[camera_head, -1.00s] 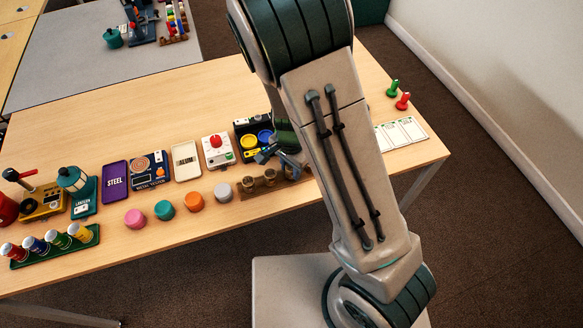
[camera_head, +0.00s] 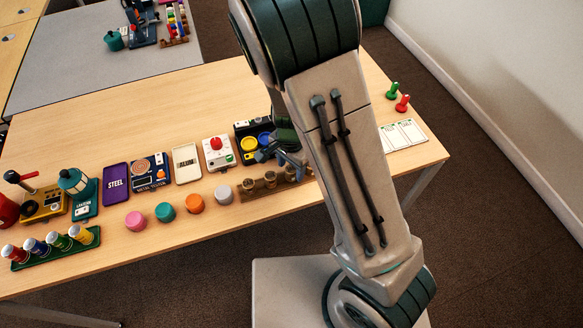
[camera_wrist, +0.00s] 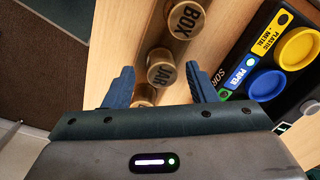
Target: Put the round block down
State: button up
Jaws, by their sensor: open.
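My gripper (camera_head: 283,150) is open over the right part of the table, seen partly behind my arm. In the wrist view its two blue fingers (camera_wrist: 160,78) stand apart. A brass round piece marked JAR (camera_wrist: 165,72) shows in the gap, with clear space to each finger. A brass round piece marked BOX (camera_wrist: 185,20) is beyond it, and a third is partly hidden near the left finger. They stand on a wooden strip (camera_head: 256,192). Round blocks in pink (camera_head: 135,221), teal (camera_head: 165,211), orange (camera_head: 195,203) and grey (camera_head: 223,194) stand in a row left of the strip.
A black sorter panel with yellow and blue round cups (camera_wrist: 297,50) stands beside the strip. A red-button box (camera_head: 219,151), a cream tray (camera_head: 187,163) and a purple STEEL tray (camera_head: 116,183) line up behind the blocks. White cards (camera_head: 404,134) lie at the right. The table's back is clear.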

aim_at(291, 170)
notch_tip(291, 170, up, 10)
jog(key=p, duration=0.2)
jog(key=s+d+r+n+t, duration=0.3)
jog(key=s+d+r+n, duration=0.6)
jog(key=s+d+r, duration=0.3)
jog(key=v, duration=0.3)
jog(key=shift+w+r, duration=0.2)
jog(key=shift+r, duration=0.05)
dwell(1.5)
